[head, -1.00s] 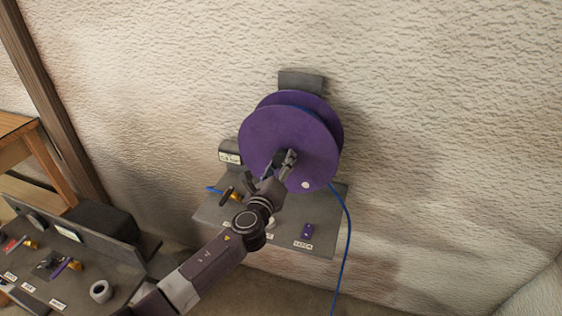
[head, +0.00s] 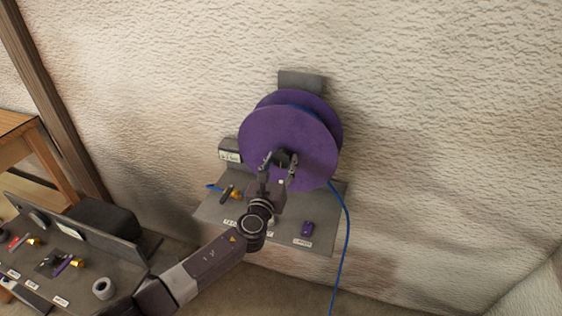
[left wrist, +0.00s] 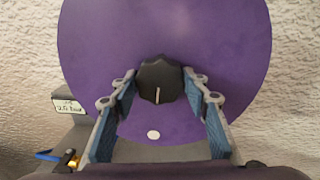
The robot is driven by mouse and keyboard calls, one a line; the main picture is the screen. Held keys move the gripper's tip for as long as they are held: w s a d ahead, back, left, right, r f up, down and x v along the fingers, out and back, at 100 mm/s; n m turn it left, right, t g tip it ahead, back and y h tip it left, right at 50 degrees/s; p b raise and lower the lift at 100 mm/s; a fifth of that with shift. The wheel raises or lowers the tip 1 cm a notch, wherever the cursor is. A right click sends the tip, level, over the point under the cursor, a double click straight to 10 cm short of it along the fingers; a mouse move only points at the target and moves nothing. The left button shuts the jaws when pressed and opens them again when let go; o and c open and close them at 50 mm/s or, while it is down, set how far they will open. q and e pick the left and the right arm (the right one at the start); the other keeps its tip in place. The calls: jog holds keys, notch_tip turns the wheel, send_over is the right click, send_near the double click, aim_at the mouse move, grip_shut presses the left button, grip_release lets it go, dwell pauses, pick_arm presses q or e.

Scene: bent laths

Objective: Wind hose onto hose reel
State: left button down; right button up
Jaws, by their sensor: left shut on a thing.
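The purple hose reel (head: 285,135) is mounted on the wall, with a white dot (left wrist: 153,134) low on its front disc. A black knob (left wrist: 160,82) sits at the disc's centre. My left gripper (head: 279,164) is shut on this knob, one finger on each side in the left wrist view (left wrist: 158,86). The blue hose (head: 347,230) leaves the reel at the right and hangs down out of the picture; a little blue shows between the discs. My right gripper is not in view.
A grey shelf (head: 318,232) below the reel carries a purple item (head: 308,229), a brass fitting (head: 237,195) and labels. A second grey bench (head: 75,288) with small parts stands at lower left, near a wooden table (head: 22,128). The wall at right is bare.

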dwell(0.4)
pick_arm(q)
jog(key=c, duration=1.1)
grip_release()
jog(key=v, duration=1.2)
jog(key=shift+f, duration=0.1)
